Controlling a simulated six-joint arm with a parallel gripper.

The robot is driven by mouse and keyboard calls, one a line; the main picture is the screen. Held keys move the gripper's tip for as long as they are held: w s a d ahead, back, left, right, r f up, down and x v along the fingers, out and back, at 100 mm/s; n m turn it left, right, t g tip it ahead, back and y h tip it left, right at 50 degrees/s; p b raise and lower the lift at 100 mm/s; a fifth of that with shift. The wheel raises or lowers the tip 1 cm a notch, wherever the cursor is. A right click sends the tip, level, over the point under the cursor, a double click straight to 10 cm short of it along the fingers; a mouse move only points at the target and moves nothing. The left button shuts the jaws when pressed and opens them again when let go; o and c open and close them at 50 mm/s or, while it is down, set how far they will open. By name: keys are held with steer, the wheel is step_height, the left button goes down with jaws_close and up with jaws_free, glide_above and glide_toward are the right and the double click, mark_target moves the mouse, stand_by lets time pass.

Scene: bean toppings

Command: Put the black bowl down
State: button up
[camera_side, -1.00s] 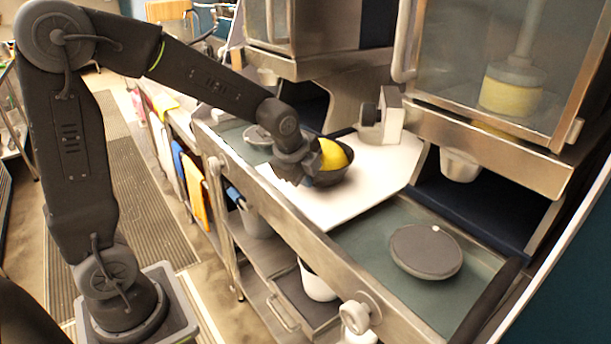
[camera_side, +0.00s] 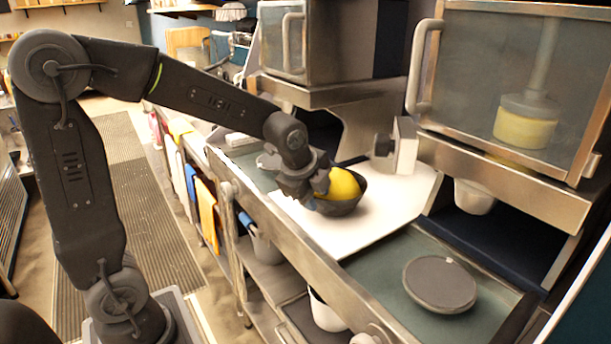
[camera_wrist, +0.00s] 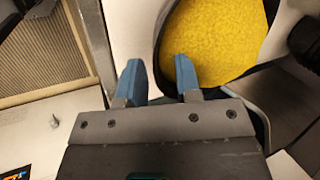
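The black bowl (camera_side: 345,207) is at the left part of the white board, by the counter's front edge, and looks to be resting on it. It holds a yellow filling (camera_side: 345,184), which shows large in the wrist view (camera_wrist: 215,40). My gripper (camera_side: 316,193) is at the bowl's left side. In the wrist view my gripper's blue fingertips (camera_wrist: 160,72) stand apart on either side of the bowl's dark rim (camera_wrist: 158,62). One finger is outside and one is inside over the filling. A light gap shows between the outer finger and the wall. The bowl's underside is hidden.
The white board (camera_side: 390,205) has free room right of the bowl. A round dark lid (camera_side: 440,284) lies on the green counter at the right. A metal block with a dark knob (camera_side: 403,146) stands behind the board. Glass-fronted dispensers (camera_side: 510,80) overhang the back.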

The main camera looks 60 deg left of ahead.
steer(key=a+v, duration=0.1)
steer(key=v, duration=0.7)
steer(key=s+d+f+n, duration=0.1)
steer(key=s+d+n, duration=0.2)
steer(key=s+n, duration=0.4)
steer(key=s+d+f+n+h, duration=0.1)
steer(key=s+d+n, duration=0.2)
steer(key=s+n, duration=0.4)
steer(key=shift+s+n+t, duration=0.3)
steer(key=shift+n, duration=0.2)
